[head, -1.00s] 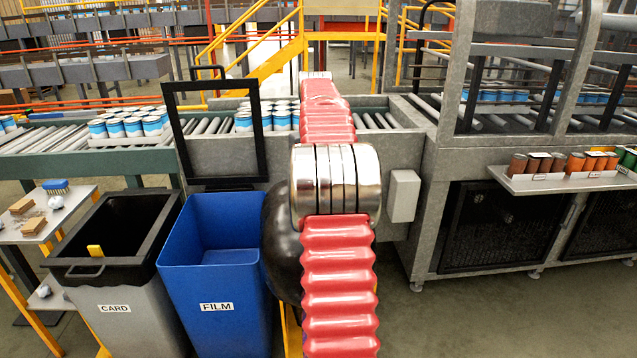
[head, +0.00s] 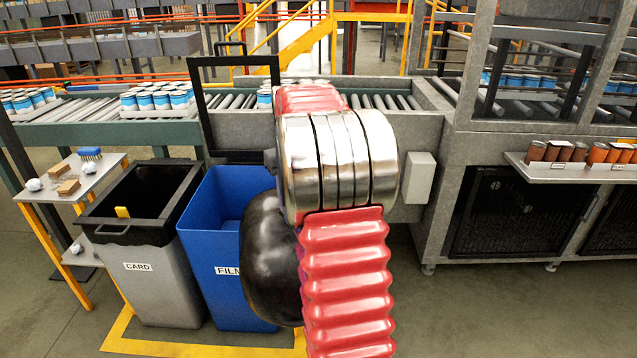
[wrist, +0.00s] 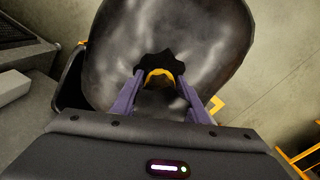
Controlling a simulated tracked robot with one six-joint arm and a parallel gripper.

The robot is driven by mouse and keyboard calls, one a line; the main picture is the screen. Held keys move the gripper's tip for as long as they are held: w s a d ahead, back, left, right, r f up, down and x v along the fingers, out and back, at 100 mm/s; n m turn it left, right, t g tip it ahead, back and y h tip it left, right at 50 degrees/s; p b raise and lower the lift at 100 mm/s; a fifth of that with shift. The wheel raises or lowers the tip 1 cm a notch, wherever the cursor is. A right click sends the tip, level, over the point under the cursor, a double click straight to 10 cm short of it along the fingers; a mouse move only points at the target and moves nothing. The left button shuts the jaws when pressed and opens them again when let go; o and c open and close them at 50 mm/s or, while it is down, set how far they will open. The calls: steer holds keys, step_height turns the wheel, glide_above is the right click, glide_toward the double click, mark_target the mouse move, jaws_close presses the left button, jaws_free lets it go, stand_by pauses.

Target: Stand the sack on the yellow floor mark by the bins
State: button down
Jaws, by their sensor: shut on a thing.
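The sack (head: 268,262) is black and shiny. It hangs in front of the right side of the blue FILM bin in the head view, partly behind my red arm. In the wrist view the sack (wrist: 215,35) fills the upper middle. My gripper (wrist: 162,92) has its two purple fingers shut on the sack's gathered neck, beside a yellow band (wrist: 160,76). The yellow floor mark (head: 190,349) shows as a line on the floor in front of the bins. Its right part is close below the sack. I cannot tell whether the sack touches the floor.
The grey CARD bin (head: 165,290) and blue FILM bin (head: 225,285) stand side by side. A small table (head: 95,180) with a brush and blocks is at the left. Roller conveyors (head: 110,133) carry cans behind. Open floor (head: 500,310) lies to the right.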

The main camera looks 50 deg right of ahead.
steer(key=w+a+f+n, duration=0.1)
steer(key=a+f, duration=0.3)
steer(key=a, duration=0.7)
steer(key=w+a+f+n, duration=0.1)
steer(key=w+a+f, duration=0.3)
steer(key=a, duration=0.8)
steer(key=w+a+f+n, duration=0.1)
steer(key=w+a+f, duration=0.2)
steer(key=a, duration=0.9)
step_height(320, 180, down, 3)
steer(key=shift+w+r+n, duration=0.15)
steer(key=shift+r+n, duration=0.05)
steer(key=shift+n, duration=0.1)
